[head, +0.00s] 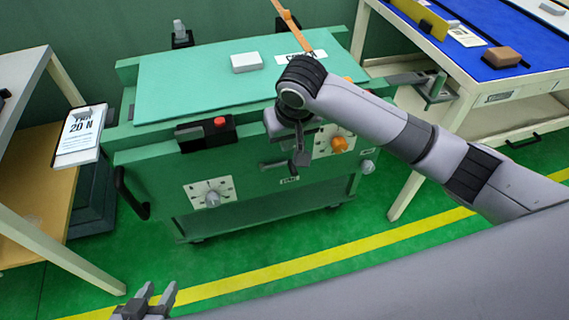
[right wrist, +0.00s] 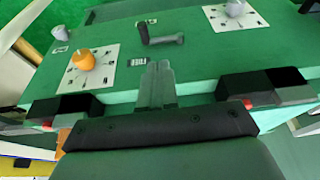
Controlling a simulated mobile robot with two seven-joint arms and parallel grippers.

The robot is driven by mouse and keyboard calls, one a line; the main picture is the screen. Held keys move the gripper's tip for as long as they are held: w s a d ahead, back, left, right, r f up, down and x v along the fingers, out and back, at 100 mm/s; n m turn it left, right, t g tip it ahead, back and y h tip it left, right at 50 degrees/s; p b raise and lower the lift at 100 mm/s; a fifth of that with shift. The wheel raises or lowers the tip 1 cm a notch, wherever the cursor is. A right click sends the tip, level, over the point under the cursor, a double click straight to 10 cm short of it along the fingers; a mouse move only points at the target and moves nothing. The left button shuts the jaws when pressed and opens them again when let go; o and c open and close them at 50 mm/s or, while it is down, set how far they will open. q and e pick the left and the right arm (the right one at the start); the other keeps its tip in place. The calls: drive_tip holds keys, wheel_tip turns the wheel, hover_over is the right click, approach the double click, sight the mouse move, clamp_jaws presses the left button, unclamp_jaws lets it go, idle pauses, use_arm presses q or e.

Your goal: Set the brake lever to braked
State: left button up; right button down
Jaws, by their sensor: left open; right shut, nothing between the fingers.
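The brake lever (head: 272,166) is a dark grey handle on the front face of the green cart (head: 155,165). In the head view it points left, nearly level, and its right end is partly hidden by my right gripper. The right wrist view shows the lever (right wrist: 163,39) whole, with its pivot at the picture's left end. My right gripper (head: 301,160) is shut and empty, in front of the cart face beside the lever; whether they touch I cannot tell. Its fingers (right wrist: 157,82) are near a small label. My left gripper (head: 150,298) is open and empty at the bottom left.
An orange knob (head: 339,145) and a grey dial (head: 212,198) flank the lever. A black box with a red button (head: 206,133) sits on the cart's front edge. A white block (head: 246,62) lies on top. A blue-topped table (head: 480,55) stands right, a pale table (head: 22,80) left.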

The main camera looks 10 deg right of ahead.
drive_tip(key=shift+w+d+r+m+h, duration=0.3)
drive_tip(key=shift+w+d+r+h, duration=0.2)
drive_tip(key=shift+d+r+h, duration=0.1)
drive_tip(key=b, duration=0.4)
approach(292, 167)
drive_tip(key=x, duration=0.5)
drive_tip(key=shift+w+a, duration=0.1)
drive_tip(key=shift+w, duration=0.15)
drive_tip(key=shift+f, duration=0.45)
